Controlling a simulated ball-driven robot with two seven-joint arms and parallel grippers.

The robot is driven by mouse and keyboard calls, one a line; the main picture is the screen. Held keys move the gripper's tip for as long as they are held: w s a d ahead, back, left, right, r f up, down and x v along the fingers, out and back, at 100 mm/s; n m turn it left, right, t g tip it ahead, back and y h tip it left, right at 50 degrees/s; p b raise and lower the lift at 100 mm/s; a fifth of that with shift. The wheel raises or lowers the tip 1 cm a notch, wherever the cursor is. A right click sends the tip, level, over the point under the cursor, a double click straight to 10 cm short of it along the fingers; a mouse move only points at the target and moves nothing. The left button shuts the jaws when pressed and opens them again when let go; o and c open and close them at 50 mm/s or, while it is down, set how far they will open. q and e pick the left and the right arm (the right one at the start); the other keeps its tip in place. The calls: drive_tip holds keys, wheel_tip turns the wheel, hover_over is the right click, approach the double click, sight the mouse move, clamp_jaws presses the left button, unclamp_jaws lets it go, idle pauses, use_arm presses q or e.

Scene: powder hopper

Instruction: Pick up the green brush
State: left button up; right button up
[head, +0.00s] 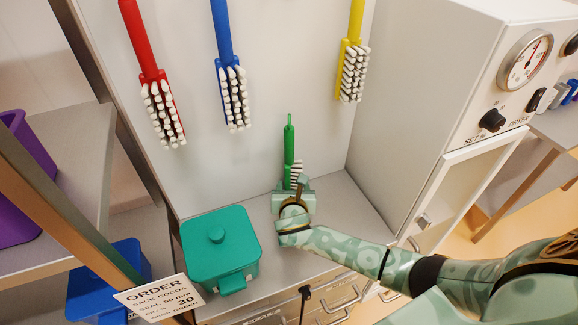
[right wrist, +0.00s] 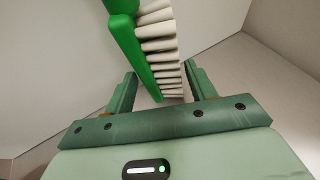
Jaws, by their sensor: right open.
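The green brush (head: 289,142) stands upright against the back panel in the head view, handle up, its lower part partly hidden by my right gripper. In the right wrist view the green brush (right wrist: 130,45) and its white bristles reach down between the open fingers. My right gripper (head: 293,186) is at the brush's lower end, and in the right wrist view the gripper (right wrist: 158,82) has its fingers apart on either side of the brush head. Whether a finger touches it I cannot tell. My left gripper is not in view.
Red (head: 155,90), blue (head: 228,70) and yellow (head: 352,60) brushes hang on the back panel. A lidded teal box (head: 217,250) stands on the counter left of my right gripper. The dryer cabinet (head: 440,90) rises on the right. An order card (head: 160,299) is at the front left.

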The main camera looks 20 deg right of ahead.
drive_tip(key=x, duration=0.2)
drive_tip(key=shift+w+d+f, duration=0.15)
drive_tip(key=shift+w+f, duration=0.1)
drive_tip(key=shift+w, duration=0.05)
drive_tip(key=shift+s+r, duration=0.1)
drive_tip(key=shift+c, duration=0.2)
drive_tip(key=c, duration=0.9)
drive_tip(key=shift+o, duration=0.2)
